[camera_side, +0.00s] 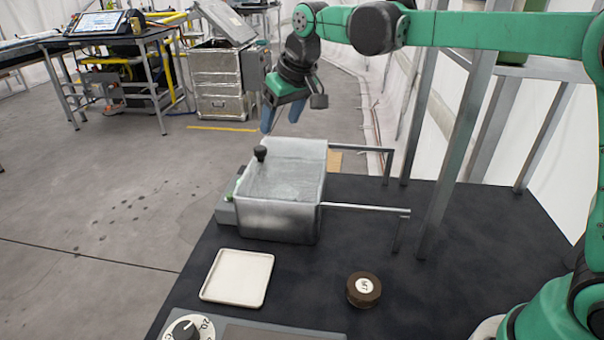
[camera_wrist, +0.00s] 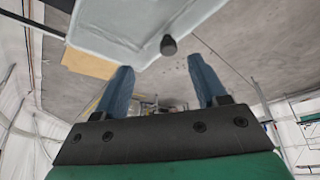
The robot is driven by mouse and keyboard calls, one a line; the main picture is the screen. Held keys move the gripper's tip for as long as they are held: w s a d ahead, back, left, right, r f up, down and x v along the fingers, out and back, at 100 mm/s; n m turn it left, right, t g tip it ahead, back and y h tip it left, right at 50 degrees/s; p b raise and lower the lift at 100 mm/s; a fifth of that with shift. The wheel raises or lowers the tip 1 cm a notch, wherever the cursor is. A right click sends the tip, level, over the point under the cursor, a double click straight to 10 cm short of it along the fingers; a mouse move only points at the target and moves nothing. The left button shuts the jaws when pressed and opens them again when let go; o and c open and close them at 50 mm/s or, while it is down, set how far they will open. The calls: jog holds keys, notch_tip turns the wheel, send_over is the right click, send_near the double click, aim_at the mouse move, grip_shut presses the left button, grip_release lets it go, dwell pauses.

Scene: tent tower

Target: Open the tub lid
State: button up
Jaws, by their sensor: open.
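The metal tub (camera_side: 278,220) stands at the far left edge of the dark table. Its pale lid (camera_side: 285,178) lies over the top, with a black knob (camera_side: 260,153) near its left edge. My gripper (camera_side: 280,125) is above and behind the tub, fingers pointing down, apart from the knob. In the wrist view the two blue fingers (camera_wrist: 160,80) are spread with nothing between them. The knob (camera_wrist: 168,45) shows beyond the fingertips, near the edge of the lid (camera_wrist: 125,25).
A white square tray (camera_side: 237,278) and a round dark puck with a white label (camera_side: 364,289) lie in front of the tub. A dial panel (camera_side: 190,328) sits at the front edge. Metal bars (camera_side: 365,209) reach right from the tub, near upright posts (camera_side: 455,150).

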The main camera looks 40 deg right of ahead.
aim_at(260, 148)
jog(key=w, duration=0.1)
jog(key=w+a+f, duration=0.1)
jog(key=w, duration=0.1)
jog(key=shift+a+f, duration=0.15)
jog(key=shift+f, duration=0.15)
jog(key=x, duration=0.5)
jog(key=shift+f, duration=0.3)
jog(key=shift+c, duration=0.2)
grip_shut()
dwell(0.7)
